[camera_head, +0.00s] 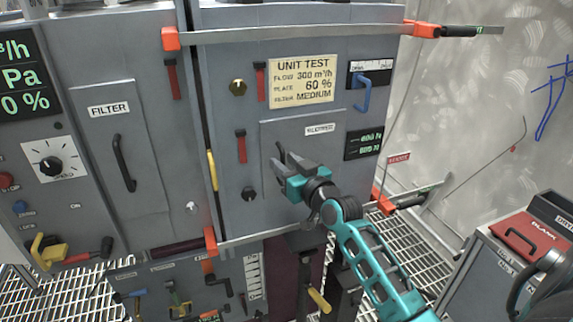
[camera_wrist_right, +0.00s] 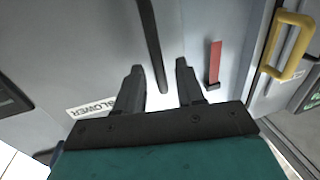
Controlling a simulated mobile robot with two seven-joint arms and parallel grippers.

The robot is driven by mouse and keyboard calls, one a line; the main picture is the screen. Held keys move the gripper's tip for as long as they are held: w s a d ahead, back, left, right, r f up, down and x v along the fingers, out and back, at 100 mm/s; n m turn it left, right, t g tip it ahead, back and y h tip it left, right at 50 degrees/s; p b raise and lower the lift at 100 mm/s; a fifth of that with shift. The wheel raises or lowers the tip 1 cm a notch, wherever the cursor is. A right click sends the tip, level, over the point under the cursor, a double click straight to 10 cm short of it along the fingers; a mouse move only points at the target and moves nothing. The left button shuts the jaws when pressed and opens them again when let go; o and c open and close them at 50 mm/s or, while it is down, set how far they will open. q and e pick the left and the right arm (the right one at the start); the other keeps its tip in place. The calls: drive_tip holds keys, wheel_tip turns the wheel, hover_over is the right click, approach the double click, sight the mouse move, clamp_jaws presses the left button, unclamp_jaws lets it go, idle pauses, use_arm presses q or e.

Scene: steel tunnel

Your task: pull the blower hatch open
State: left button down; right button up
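The blower hatch (camera_head: 345,150) is a grey panel on the right cabinet, under the unit test sign. It looks shut and flush. Its white label (camera_head: 320,129) also shows in the right wrist view (camera_wrist_right: 90,108). Its black bar handle (camera_wrist_right: 153,45) shows in the right wrist view; in the head view my gripper partly hides it. My right gripper (camera_head: 287,164) is in front of the hatch's left side. Its fingers (camera_wrist_right: 158,78) are apart, with the handle's end between them in the picture. Contact cannot be told. My left gripper is not in view.
A filter panel (camera_head: 120,160) with a black handle is at the left. A blue hook handle (camera_head: 363,92) and a display (camera_head: 363,143) are near the hatch. Metal bars with orange clamps (camera_head: 170,39) cross the cabinet above and below. A grey cart (camera_head: 490,260) stands at the right.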

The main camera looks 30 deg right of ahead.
drive_tip(key=shift+c, duration=0.2)
clamp_jaws()
idle(0.4)
